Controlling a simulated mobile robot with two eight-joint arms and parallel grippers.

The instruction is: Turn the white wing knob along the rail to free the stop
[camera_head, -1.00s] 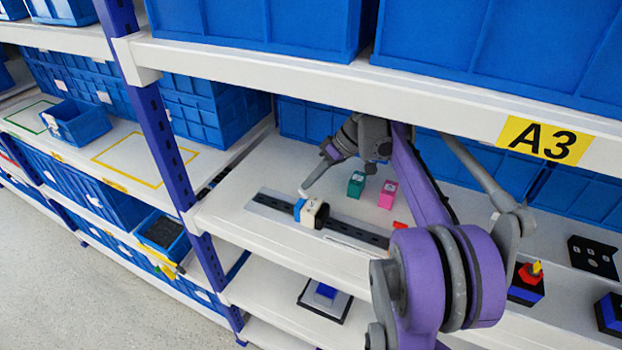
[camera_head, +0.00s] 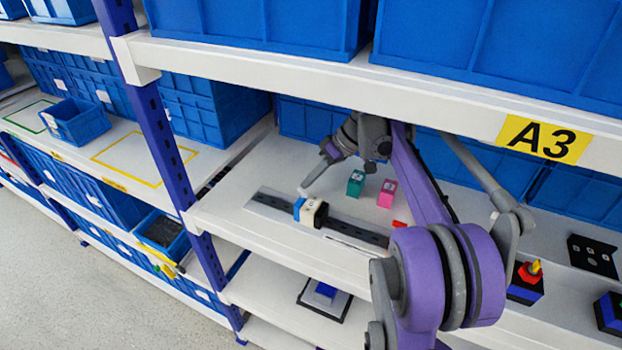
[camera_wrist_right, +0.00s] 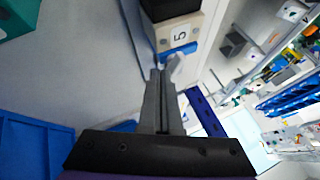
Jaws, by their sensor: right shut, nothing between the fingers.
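On the middle shelf a dark slotted rail (camera_head: 360,233) carries a stop block (camera_head: 310,212) in blue, cream and black. The small white wing knob (camera_head: 303,191) shows at the block's back left. My right gripper (camera_head: 309,185) reaches down from behind, its thin grey fingers shut and empty, tips at the knob. In the right wrist view the closed fingers (camera_wrist_right: 163,74) end beside the pale knob (camera_wrist_right: 177,66), close to the block's blue edge; I cannot tell whether they touch. The block's cream face (camera_wrist_right: 178,36) bears a "5". My left gripper is not in view.
A green block (camera_head: 356,183) and a pink block (camera_head: 387,193) stand behind the rail. The white upper shelf edge (camera_head: 420,96), marked A3, hangs above my right arm. A red-and-blue switch (camera_head: 526,283) stands to the right.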

